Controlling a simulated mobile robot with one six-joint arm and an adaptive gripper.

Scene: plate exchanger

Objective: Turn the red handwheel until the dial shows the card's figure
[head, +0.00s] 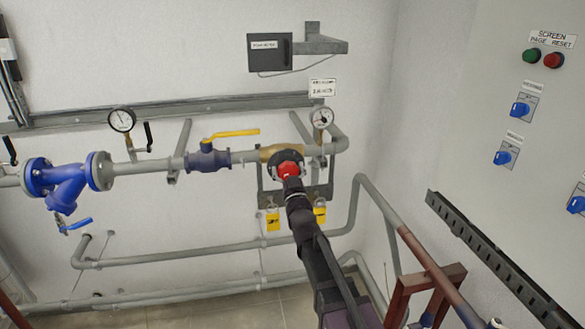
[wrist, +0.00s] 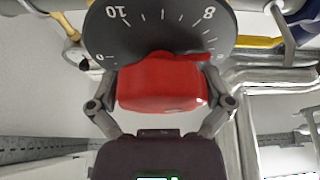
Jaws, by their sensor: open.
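The red handwheel (head: 289,169) sits on the pipe against the wall, in front of a black round scale plate. In the wrist view the handwheel (wrist: 162,84) fills the middle, with a thin red tab at its upper right. The black scale (wrist: 160,28) behind it shows 10 at left and 8 at right. My gripper (head: 291,182) is at the handwheel; its open fingers (wrist: 160,92) lie on either side of it, and I cannot tell whether they touch. A round white dial (head: 321,116) stands right of the handwheel, below a white card (head: 322,88). Their figures are too small to read.
A yellow-handled valve (head: 208,158), a blue strainer (head: 62,181) and a second gauge (head: 122,120) lie left along the pipe. Yellow tags (head: 273,219) hang below the handwheel. A pipe (head: 395,222) bends down at right, near a cabinet (head: 480,130).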

